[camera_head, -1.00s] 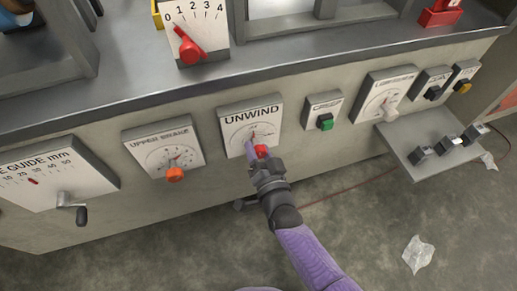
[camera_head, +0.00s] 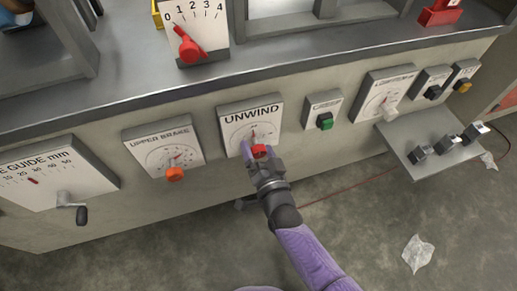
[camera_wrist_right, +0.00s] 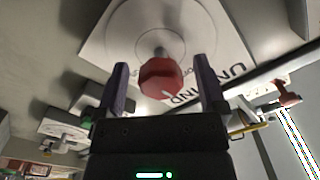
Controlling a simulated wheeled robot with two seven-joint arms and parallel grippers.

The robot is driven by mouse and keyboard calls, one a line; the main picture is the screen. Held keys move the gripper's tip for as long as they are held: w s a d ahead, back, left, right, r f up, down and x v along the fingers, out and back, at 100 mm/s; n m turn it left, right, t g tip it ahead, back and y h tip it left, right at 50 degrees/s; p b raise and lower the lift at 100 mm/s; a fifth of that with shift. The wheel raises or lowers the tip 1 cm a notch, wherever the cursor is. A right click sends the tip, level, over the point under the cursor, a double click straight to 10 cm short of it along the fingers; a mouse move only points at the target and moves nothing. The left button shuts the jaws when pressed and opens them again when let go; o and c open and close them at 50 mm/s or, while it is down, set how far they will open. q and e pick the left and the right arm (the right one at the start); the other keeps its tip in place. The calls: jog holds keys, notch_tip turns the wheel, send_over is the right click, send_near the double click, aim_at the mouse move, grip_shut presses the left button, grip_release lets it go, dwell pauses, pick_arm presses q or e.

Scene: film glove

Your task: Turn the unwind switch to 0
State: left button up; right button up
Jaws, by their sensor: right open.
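The unwind switch is a red knob (camera_head: 260,151) on the lower part of the white UNWIND panel (camera_head: 238,112), on the front of the machine. A thin red pointer on its dial points roughly upward; the dial's figures are too small to read. In the right wrist view the red knob (camera_wrist_right: 162,79) stands out from the panel (camera_wrist_right: 110,42) on a short stem. My right gripper (camera_wrist_right: 165,85) is open, with one purple finger on each side of the knob and gaps visible. In the head view my right gripper (camera_head: 261,158) covers the panel's lower edge. My left gripper is not in view.
The upper brake panel (camera_head: 164,147) with an orange knob is to the left, and a green-button panel (camera_head: 323,111) to the right. A small shelf (camera_head: 405,139) juts out at right. The metal ledge (camera_head: 120,85) overhangs the panels.

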pick_arm(q)
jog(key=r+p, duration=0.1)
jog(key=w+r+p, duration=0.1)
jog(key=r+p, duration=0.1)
jog(key=p, duration=0.1)
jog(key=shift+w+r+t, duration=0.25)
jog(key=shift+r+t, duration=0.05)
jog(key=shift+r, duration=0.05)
pick_arm(e)
jog(key=v, duration=1)
